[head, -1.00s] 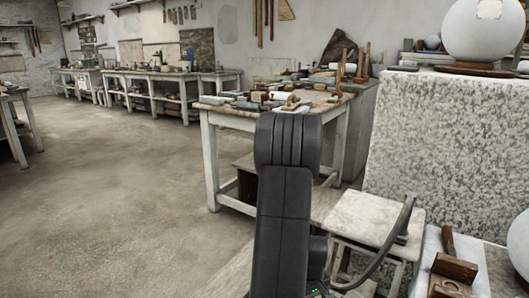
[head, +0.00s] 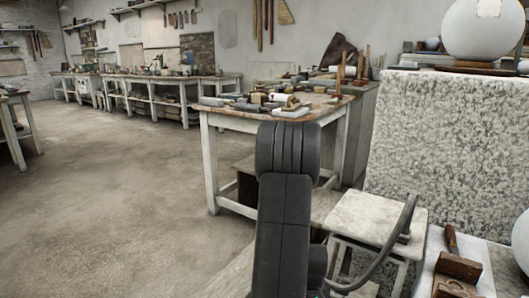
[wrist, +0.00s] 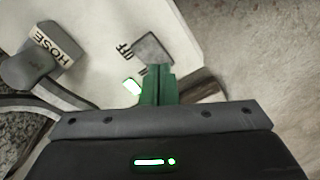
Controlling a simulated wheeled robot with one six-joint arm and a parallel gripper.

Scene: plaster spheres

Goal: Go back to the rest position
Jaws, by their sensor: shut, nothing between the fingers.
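My gripper (wrist: 158,84) shows in the wrist view with its green fingers together and nothing held. Beyond the fingertips is a small grey square piece (wrist: 153,49) on a pale surface marked "OFF"; I cannot tell whether the fingers touch it. A grey rounded hose end (wrist: 28,66) beside a "HOSE" label (wrist: 58,43) lies to the left. In the head view my dark arm stands upright in the middle and the gripper is hidden.
A white stool (head: 372,216) with a dark hose (head: 390,250) stands right of my arm. A speckled block (head: 445,150) carries a large white sphere (head: 485,30). A tool-covered table (head: 228,120) stands behind my arm. The floor at left is clear.

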